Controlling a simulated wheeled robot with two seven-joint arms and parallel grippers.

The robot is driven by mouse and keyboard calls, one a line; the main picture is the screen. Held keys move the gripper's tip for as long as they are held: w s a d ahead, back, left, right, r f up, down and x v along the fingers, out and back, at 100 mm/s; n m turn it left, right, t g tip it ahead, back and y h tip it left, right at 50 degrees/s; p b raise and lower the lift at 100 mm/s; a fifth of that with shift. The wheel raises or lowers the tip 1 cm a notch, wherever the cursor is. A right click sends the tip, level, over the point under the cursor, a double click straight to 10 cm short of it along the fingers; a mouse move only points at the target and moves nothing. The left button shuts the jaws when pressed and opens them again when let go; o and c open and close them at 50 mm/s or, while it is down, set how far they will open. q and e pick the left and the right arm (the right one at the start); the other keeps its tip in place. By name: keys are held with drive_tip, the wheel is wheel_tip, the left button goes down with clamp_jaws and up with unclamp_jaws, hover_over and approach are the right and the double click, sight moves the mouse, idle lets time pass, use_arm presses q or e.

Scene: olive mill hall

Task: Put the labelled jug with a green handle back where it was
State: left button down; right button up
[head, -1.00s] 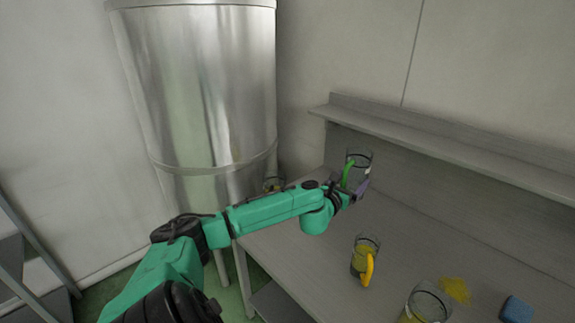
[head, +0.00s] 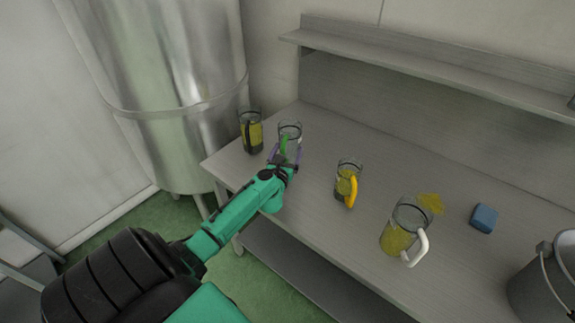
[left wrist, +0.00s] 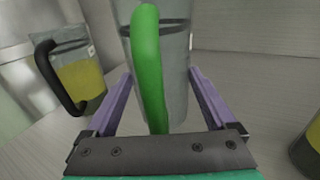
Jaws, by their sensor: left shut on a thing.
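The jug with a green handle (head: 291,130) is clear glass with a dark band near its rim and looks empty. In the head view it is upright over the left part of the table (head: 315,215). My left gripper (head: 286,156) is shut on it, with its purple fingers on either side; in the left wrist view the green handle (left wrist: 148,70) faces the gripper's palm. The jug's base is hidden, so I cannot tell whether it touches the tabletop. Its label is not clearly visible. My right gripper is not in view.
A black-handled jug (head: 251,133) stands close on the left, a yellow-handled jug (head: 346,180) on the right, and a white-handled jug (head: 398,238) farther right. A yellow spill (head: 430,203), blue sponge (head: 484,217) and bucket (head: 545,285) are beyond. A shelf (head: 430,68) runs along the back.

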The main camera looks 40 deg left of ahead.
sight(288, 161)
use_arm(q)
wheel_tip(288, 161, down, 4)
drive_tip(key=shift+f+b, duration=0.15)
drive_tip(key=shift+b, duration=0.95)
drive_tip(key=shift+f, duration=0.1)
unclamp_jaws()
drive_tip(key=shift+r, duration=0.2)
drive_tip(key=shift+s+d, duration=0.15)
drive_tip(key=shift+s, duration=0.05)
drive_tip(key=v, duration=1.1)
drive_tip(key=shift+s+d+r+p, duration=0.1)
drive_tip(key=shift+s+p, duration=0.2)
drive_tip(key=shift+p, duration=0.1)
